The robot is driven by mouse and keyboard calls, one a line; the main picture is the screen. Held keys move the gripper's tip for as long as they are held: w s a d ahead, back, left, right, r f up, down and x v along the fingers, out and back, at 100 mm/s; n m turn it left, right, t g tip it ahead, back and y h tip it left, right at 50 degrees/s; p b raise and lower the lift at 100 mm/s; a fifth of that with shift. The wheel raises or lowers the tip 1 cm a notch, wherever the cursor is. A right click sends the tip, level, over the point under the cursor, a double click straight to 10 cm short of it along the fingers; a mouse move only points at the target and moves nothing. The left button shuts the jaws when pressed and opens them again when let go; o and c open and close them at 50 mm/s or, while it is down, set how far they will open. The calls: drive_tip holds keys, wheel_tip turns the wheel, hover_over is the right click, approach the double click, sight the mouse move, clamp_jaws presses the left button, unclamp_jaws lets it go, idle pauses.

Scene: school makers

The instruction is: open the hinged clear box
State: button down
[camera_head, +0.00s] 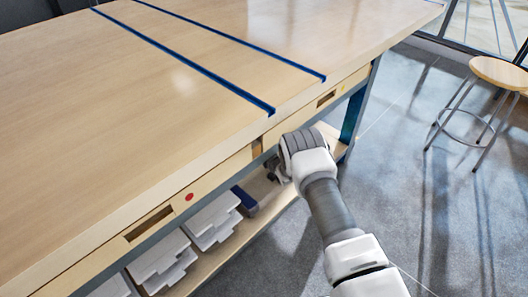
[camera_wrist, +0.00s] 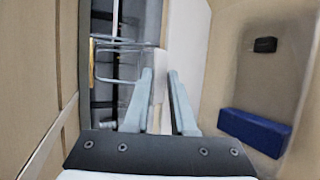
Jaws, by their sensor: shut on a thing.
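My gripper (camera_wrist: 160,74) shows in the wrist view with its two grey fingers close together on a thin pale strip. I cannot tell whether this strip is part of the hinged clear box. No clear box with a hinged lid can be made out in either view. In the head view my gripper (camera_head: 274,172) is at the bench's front side, below the top and near the lower shelf. My wrist hides most of it and whatever lies behind it.
The wooden workbench (camera_head: 130,110) has blue strips across its top. Its lower shelf (camera_head: 277,202) bears white bins (camera_head: 213,220) and a blue block (camera_head: 245,201), also in the wrist view (camera_wrist: 255,131). A small black thing (camera_wrist: 265,45) lies beyond. A stool (camera_head: 497,74) stands right; the floor between is clear.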

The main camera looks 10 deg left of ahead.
drive_tip(key=shift+a, duration=0.15)
drive_tip(key=c, duration=1)
unclamp_jaws()
drive_tip(key=p+v, duration=0.5)
drive_tip(key=v, duration=1.2)
drive_tip(key=shift+s+p, duration=0.2)
drive_tip(key=shift+p, duration=0.2)
